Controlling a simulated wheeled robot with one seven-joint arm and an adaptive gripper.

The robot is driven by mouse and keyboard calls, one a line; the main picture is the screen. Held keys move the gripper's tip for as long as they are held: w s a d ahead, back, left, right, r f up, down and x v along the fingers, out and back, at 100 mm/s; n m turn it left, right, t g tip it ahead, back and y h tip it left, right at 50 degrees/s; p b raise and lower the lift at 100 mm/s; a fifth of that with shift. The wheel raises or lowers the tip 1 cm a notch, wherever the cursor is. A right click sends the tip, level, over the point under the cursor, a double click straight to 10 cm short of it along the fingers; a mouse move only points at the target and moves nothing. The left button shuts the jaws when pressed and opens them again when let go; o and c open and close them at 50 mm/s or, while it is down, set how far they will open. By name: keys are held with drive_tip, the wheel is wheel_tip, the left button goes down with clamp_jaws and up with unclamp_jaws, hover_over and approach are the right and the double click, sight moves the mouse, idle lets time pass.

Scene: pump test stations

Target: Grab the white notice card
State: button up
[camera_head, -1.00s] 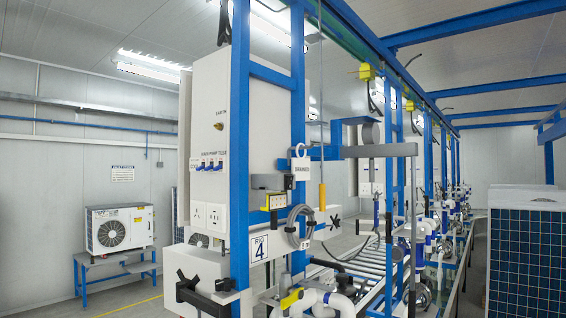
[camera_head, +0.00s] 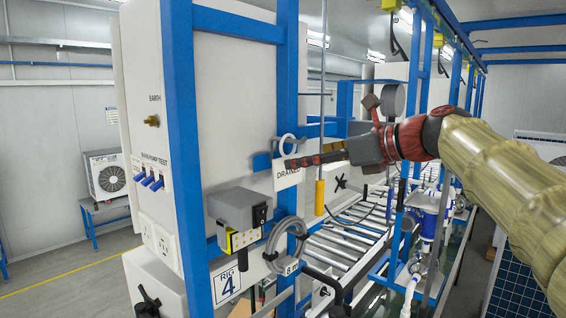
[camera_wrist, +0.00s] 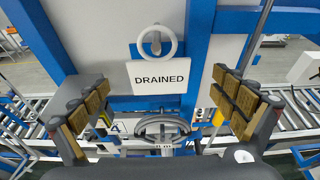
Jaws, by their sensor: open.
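The white notice card (camera_head: 287,179) reads "DRAINED" and hangs by a white ring (camera_head: 287,144) from a peg on the blue frame. In the wrist view the card (camera_wrist: 159,76) hangs upright below its ring (camera_wrist: 153,41), near the picture's middle. My gripper (camera_head: 290,163) reaches in from the right, its fingers overlapping the card's upper part in the head view. I see nothing between the fingers, and neither appears to touch the card.
A grey switch box (camera_head: 238,212) with a yellow socket strip sits on the blue frame, below left of the card. A grey cable coil (camera_head: 287,238) hangs beneath, and a yellow-handled rod (camera_head: 320,198) hangs at right. Blue posts (camera_head: 184,130) flank the white panel.

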sight(288, 187)
drive_tip(key=x, duration=0.3)
drive_tip(key=f+x, duration=0.1)
drive_tip(key=x, duration=0.3)
drive_tip(key=shift+s+p, duration=0.15)
drive_tip(key=shift+p, duration=0.25)
drive_tip(key=shift+d, duration=0.1)
drive_tip(key=shift+s, duration=0.1)
drive_tip(key=shift+c, duration=0.7)
drive_tip(key=c, duration=1.1)
